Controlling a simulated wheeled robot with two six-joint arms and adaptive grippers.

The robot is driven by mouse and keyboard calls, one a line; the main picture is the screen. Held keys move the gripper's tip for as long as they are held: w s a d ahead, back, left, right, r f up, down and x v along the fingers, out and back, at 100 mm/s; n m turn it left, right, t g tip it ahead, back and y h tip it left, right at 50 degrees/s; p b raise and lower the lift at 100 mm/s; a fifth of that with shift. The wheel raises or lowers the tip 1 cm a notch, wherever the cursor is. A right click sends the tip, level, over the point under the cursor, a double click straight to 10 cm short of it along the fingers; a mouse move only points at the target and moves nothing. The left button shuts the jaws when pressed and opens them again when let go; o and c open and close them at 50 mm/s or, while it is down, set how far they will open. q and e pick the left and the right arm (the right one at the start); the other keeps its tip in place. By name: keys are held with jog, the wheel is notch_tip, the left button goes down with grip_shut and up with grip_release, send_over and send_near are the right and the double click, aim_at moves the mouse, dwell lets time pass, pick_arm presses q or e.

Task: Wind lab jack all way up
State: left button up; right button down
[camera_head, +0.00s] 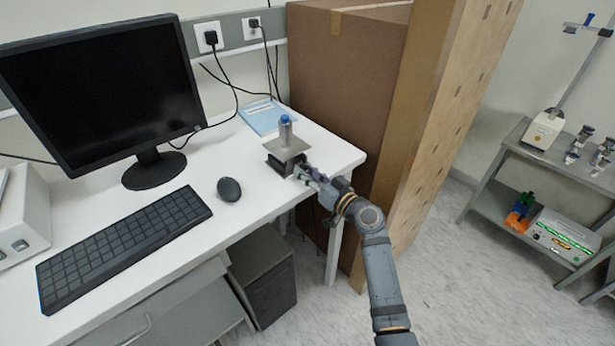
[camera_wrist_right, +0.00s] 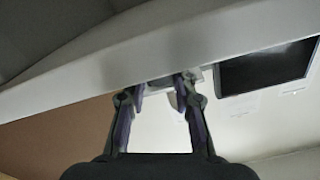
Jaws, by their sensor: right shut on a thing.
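The lab jack stands on the white desk near its right end, with a grey top plate (camera_head: 278,151) over a dark body. A small metal cylinder with a blue cap (camera_head: 285,131) stands upright on the plate. My right gripper (camera_head: 304,176) reaches in from the right, low at the jack's near right side, and is shut on the jack's knob, which the fingers hide. In the right wrist view the fingertips of my right gripper (camera_wrist_right: 160,86) are at a small grey part, too dark to make out well. My left gripper is not in view.
A monitor (camera_head: 100,85), keyboard (camera_head: 125,243) and mouse (camera_head: 229,189) are left of the jack. A light blue booklet (camera_head: 266,117) lies behind it. Tall cardboard boxes (camera_head: 345,100) stand close to the desk's right end. A grey shelf unit (camera_head: 500,200) is farther right.

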jog(key=c, duration=1.1)
grip_release()
jog(key=shift+o, duration=0.2)
